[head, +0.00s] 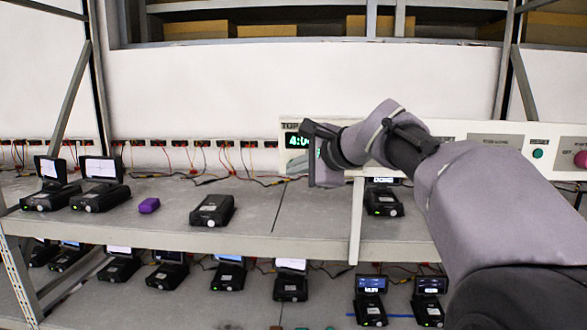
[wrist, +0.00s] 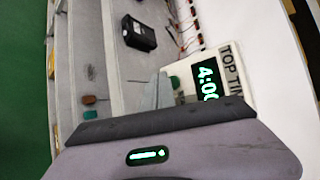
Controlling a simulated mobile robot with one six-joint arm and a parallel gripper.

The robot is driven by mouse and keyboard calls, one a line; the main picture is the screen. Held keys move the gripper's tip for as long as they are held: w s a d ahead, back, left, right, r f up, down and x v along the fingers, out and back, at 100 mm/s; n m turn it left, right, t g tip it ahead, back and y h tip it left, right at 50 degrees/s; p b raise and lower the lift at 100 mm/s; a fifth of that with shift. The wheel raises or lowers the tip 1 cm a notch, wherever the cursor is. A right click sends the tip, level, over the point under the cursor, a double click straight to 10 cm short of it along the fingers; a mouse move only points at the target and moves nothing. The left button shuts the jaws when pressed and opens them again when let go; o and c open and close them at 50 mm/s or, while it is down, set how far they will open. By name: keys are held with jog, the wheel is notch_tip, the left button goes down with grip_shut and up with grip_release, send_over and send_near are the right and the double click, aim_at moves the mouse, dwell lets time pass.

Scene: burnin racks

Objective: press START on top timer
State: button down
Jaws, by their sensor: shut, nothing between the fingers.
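The top timer is a long white panel (head: 460,127) mounted above the upper shelf, with a lit green display (head: 297,141) at its left end. A green button (head: 538,154) and a pink-red button (head: 581,159) show at its right; their labels are too small to read surely. My arm hides much of the panel's middle. My gripper (wrist: 158,92) is shut and empty, close to the panel's left end. The wrist view shows the display (wrist: 207,82) reading about 4:00, partly cut off, and the letters "TOP TIM" beside it.
The upper shelf (head: 255,238) holds several black devices, some with raised screens, and a purple block (head: 149,205). More devices stand on the lower shelf. Wires and sockets run along the back wall. A white post (head: 356,222) comes down below the panel.

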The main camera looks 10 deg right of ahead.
jog(key=shift+s, duration=0.15)
jog(key=shift+s+a+b, duration=0.25)
jog(key=shift+s+b, duration=0.15)
jog(key=shift+s, duration=0.4)
jog(key=shift+s+a+b, duration=0.3)
jog(key=shift+s+b, duration=0.05)
jog(key=shift+s, duration=0.4)
jog(key=shift+s+a+b, duration=0.25)
jog(key=shift+s+b, duration=0.15)
jog(key=shift+s, duration=0.4)
